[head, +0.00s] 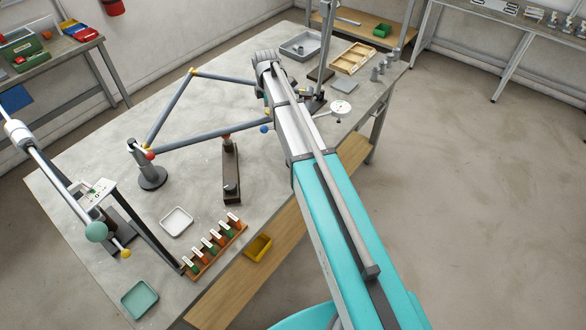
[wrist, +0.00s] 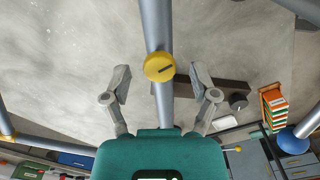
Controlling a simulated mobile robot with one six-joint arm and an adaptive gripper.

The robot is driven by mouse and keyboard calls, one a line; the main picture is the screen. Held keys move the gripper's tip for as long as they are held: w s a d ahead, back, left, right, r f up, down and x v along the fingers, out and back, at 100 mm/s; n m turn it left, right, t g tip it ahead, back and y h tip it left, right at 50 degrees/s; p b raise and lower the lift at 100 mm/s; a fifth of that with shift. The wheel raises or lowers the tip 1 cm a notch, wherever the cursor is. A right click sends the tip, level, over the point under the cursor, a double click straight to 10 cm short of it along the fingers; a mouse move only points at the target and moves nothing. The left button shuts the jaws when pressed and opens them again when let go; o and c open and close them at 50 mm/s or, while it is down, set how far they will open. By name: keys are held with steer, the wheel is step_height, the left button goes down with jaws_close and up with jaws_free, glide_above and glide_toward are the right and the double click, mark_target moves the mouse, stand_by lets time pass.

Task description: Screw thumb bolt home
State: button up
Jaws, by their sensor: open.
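My gripper (wrist: 159,77) is open, one finger on each side of the tube, with the yellow head between the fingertips. Neither finger visibly touches it. In the head view the tube frame (head: 212,134) stands on the bench, with yellow, red and blue joints. My arm hides the gripper and part of the frame there.
A round-based post (head: 152,178) carries the frame's near corner. A dark block with a knob (head: 231,172), a white tray (head: 176,221) and a rack of coloured pieces (head: 214,246) stand nearby on the bench. A wooden tray (head: 351,58) is at the back. Bare bench lies left of the frame.

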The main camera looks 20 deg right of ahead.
steer(key=n, duration=0.3)
steer(key=shift+r+n, duration=0.2)
steer(key=shift+n, duration=0.2)
step_height(320, 180, up, 14)
steer(key=f+p, duration=0.1)
steer(key=p, duration=1.3)
steer(key=s+f+m+b, duration=0.4)
steer(key=s+m, duration=0.3)
steer(key=s, duration=0.3)
steer(key=s+f+m+b, duration=0.3)
steer(key=s+m+b, duration=0.1)
steer(key=s+m, duration=0.4)
steer(key=s+f+m+b, duration=0.4)
steer(key=s+m, duration=0.3)
steer(key=s, duration=0.5)
steer(key=shift+s+a+f+m, duration=0.25)
steer(key=shift+s+f+m, duration=0.05)
steer(key=shift+s+f, duration=0.05)
stand_by(1.2)
